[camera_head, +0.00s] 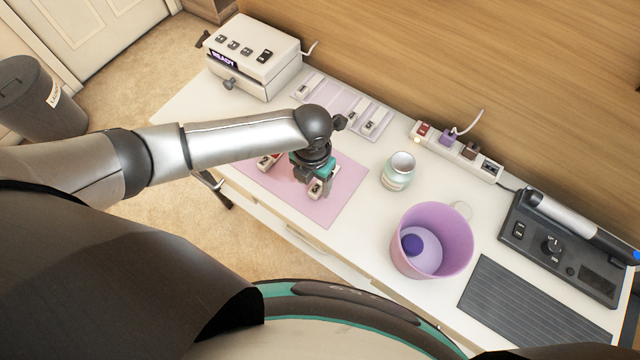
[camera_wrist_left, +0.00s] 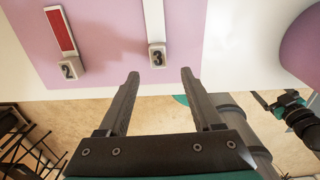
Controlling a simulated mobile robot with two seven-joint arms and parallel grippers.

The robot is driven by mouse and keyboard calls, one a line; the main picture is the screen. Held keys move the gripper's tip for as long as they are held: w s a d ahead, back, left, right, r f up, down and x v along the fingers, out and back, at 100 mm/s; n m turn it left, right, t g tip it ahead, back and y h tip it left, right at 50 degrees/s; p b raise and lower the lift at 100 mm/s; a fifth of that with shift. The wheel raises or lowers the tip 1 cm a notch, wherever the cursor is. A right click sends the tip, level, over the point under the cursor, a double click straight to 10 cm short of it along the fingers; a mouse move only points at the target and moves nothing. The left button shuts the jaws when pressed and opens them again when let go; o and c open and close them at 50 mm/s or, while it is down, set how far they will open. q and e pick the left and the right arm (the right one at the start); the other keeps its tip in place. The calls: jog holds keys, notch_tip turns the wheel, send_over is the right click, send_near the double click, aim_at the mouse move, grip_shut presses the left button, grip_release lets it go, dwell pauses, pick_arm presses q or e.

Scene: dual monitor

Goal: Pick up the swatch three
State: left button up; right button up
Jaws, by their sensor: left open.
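Swatch three (camera_wrist_left: 154,22) is a pale strip with a "3" tag at its near end. It lies on the pink mat (camera_wrist_left: 105,30) in the left wrist view. My left gripper (camera_wrist_left: 160,76) is open and empty there, its two fingertips apart just short of the tag. In the head view my left gripper (camera_head: 316,180) hangs over the pink mat (camera_head: 340,205), and the hand partly hides the swatches. Swatch two (camera_wrist_left: 61,30), red with a "2" tag, lies to the left of swatch three.
A pale jar (camera_head: 398,171) and a pink bin (camera_head: 436,225) with a purple ball inside stand right of the mat. Behind are a swatch tray (camera_head: 345,103), a white device (camera_head: 253,58) and a power strip (camera_head: 455,150).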

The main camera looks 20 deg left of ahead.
aim_at(314, 191)
pick_arm(q)
notch_tip(314, 191, down, 5)
jog(key=shift+w+b, duration=0.15)
jog(key=shift+b, duration=0.45)
grip_shut()
